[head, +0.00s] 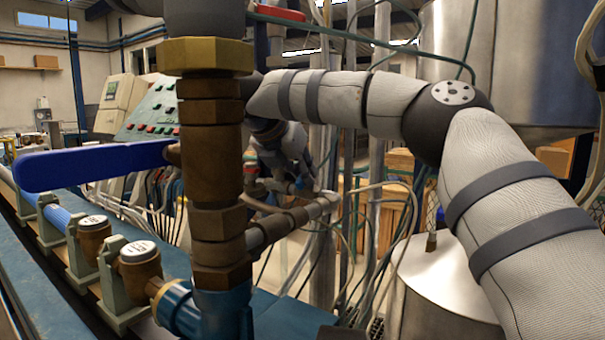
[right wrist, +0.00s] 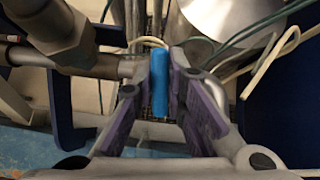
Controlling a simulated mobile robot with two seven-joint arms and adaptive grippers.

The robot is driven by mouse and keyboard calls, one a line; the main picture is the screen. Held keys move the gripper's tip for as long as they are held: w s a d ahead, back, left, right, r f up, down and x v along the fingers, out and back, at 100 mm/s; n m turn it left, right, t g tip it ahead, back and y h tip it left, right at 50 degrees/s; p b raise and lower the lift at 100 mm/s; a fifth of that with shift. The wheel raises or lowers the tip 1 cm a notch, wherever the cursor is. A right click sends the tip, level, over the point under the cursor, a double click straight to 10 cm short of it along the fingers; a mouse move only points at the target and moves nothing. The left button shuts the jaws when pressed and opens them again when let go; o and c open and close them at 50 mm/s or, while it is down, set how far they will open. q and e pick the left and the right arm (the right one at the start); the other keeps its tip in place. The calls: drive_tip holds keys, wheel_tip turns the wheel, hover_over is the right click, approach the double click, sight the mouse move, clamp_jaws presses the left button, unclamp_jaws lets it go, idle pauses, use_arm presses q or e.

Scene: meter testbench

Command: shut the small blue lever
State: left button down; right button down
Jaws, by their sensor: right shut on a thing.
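The small blue lever (right wrist: 160,82) stands between the two purple-padded fingers of my right gripper (right wrist: 161,90) in the right wrist view. The gripper is shut on it, and the fingers hide part of its sides. In the head view my right arm comes in from the right and passes behind the brass pipe; the right gripper (head: 299,186) is small, beyond the pipe and beside a thin metal pipe. The small lever is too small there to make out clearly. My left gripper is not in view.
A large blue lever (head: 95,165) sticks out left from the upright brass pipe (head: 212,150) in front. Meters (head: 139,260) line the bench at lower left. A steel tank (head: 440,285) and loose cables are at right. Pipes (right wrist: 70,40) crowd the wrist view's upper left.

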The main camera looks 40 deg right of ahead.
drive_tip(key=shift+m, duration=1)
drive_tip(key=c, duration=1.6)
unclamp_jaws()
drive_tip(key=v, duration=0.7)
drive_tip(key=shift+a+r, duration=0.25)
